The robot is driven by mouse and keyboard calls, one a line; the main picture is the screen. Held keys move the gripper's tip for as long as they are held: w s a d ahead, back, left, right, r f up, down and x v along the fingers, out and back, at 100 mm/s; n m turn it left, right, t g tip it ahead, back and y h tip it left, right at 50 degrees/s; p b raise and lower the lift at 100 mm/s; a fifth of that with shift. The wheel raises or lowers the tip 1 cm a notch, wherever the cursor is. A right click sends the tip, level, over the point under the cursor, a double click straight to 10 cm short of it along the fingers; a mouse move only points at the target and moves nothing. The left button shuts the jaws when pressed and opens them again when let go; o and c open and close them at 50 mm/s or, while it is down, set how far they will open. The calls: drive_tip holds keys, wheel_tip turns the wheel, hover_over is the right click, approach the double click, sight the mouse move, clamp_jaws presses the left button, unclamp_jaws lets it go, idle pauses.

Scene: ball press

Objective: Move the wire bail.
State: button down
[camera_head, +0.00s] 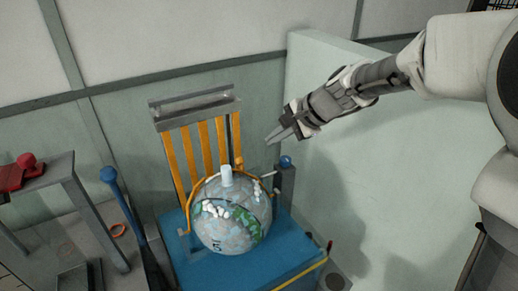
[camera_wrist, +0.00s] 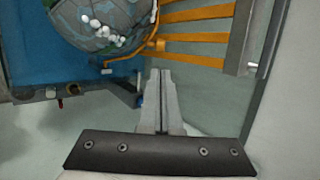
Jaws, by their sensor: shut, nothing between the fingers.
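The wire bail (camera_head: 189,203) is a thin orange curved rod arching around the back of a globe-like ball (camera_head: 232,222). In the wrist view the bail (camera_wrist: 130,56) curves along the ball's edge, with a small orange knob (camera_wrist: 158,45) on it. The same knob (camera_head: 239,162) shows just above the ball in the head view. My gripper (camera_head: 270,141) is up and to the right of the ball, apart from the bail. In the wrist view its fingers (camera_wrist: 160,74) are together and empty, pointing toward the knob with a gap between. Part of the bail is hidden behind the ball.
The ball rests on a blue block (camera_head: 290,255). Orange slats (camera_head: 203,148) under a grey bar (camera_head: 195,105) stand behind it. A blue-knobbed post (camera_head: 286,163) is right of the ball, below my gripper. A blue lever (camera_head: 122,200) is at left. A pale panel (camera_head: 350,130) stands at right.

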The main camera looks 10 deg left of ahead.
sight(241, 160)
drive_tip(key=x, duration=1.3)
drive_tip(key=shift+a, duration=0.1)
drive_tip(key=shift+r+p, duration=0.1)
drive_tip(key=shift+p, duration=0.25)
drive_tip(key=shift+w+a+r+p, duration=0.1)
drive_tip(key=shift+w+a+p, duration=0.05)
drive_tip(key=shift+p, duration=0.4)
drive_tip(key=shift+w+g+p, duration=0.1)
drive_tip(key=shift+g+p, duration=0.2)
drive_tip(key=shift+p, duration=0.35)
drive_tip(key=f+h+p, duration=0.1)
drive_tip(key=p, duration=0.3)
drive_tip(key=w+a+f+g+p, duration=0.1)
drive_tip(key=p, duration=0.3)
drive_tip(key=shift+w+a+g+h, duration=0.2)
drive_tip(key=shift+w+g+h, duration=0.1)
drive_tip(key=shift+h, duration=0.1)
drive_tip(key=shift+w+a+f+p, duration=0.15)
drive_tip(key=shift+f+p, duration=0.15)
drive_tip(key=shift+p, duration=0.45)
drive_tip(key=shift+w+a+f+g+h, duration=0.1)
drive_tip(key=shift+w+f+g+h, duration=0.1)
drive_tip(key=shift+f, duration=0.3)
drive_tip(key=shift+w+a+f+g+h, duration=0.1)
drive_tip(key=shift+w+f+g+h, duration=0.1)
drive_tip(key=shift+f, duration=0.3)
drive_tip(key=shift+w+f+b, duration=0.1)
drive_tip(key=shift+f+b, duration=0.05)
drive_tip(key=shift+b, duration=0.35)
